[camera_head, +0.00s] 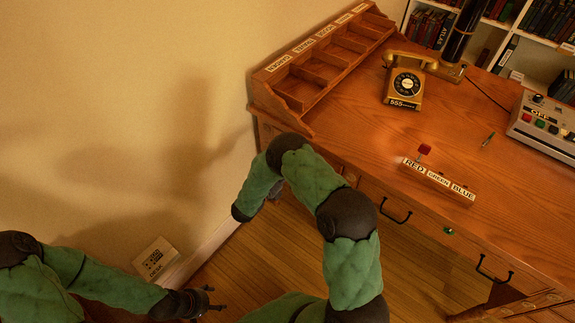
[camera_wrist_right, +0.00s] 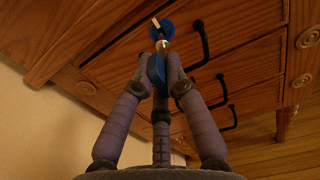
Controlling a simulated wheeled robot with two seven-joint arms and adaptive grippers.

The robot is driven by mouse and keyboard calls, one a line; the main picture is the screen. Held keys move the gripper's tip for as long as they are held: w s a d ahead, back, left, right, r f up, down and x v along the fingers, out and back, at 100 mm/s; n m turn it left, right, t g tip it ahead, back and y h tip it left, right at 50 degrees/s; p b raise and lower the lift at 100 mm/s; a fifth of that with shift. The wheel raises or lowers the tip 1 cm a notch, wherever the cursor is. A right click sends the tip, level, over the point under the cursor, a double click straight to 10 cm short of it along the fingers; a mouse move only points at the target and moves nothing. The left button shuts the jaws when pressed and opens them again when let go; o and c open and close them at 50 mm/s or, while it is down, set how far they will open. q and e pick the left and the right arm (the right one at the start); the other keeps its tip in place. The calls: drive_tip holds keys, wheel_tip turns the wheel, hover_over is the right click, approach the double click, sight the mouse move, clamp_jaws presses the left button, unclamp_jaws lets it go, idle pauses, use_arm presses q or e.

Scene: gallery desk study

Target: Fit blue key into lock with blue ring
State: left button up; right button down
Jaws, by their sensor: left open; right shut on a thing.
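My right gripper (camera_wrist_right: 159,78) is shut on the blue key (camera_wrist_right: 152,69) in the right wrist view. The key's shaft points away from the fingers, toward a blue ring (camera_wrist_right: 167,25) on the desk's wooden front. The shaft overlaps the ring in this view; I cannot tell whether its tip is inside the lock. In the head view my right arm hides the key and the blue-ringed lock. My left gripper (camera_head: 206,301) is open and empty at the lower left, away from the desk.
The desk (camera_head: 360,125) carries a label block (camera_head: 440,180) with a red key (camera_head: 424,149), a green key (camera_head: 488,139), a telephone (camera_head: 404,85) and a control box (camera_head: 545,122). A green lock (camera_head: 448,230) and drawer handles are on its front. A wall stands left.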

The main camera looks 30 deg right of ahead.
drive_tip(key=shift+x, duration=1.65)
idle(0.4)
drive_tip(key=c, duration=1.2)
unclamp_jaws()
drive_tip(key=o, duration=0.5)
use_arm(q)
drive_tip(key=shift+s, duration=0.1)
use_arm(e)
drive_tip(key=shift+a, duration=0.15)
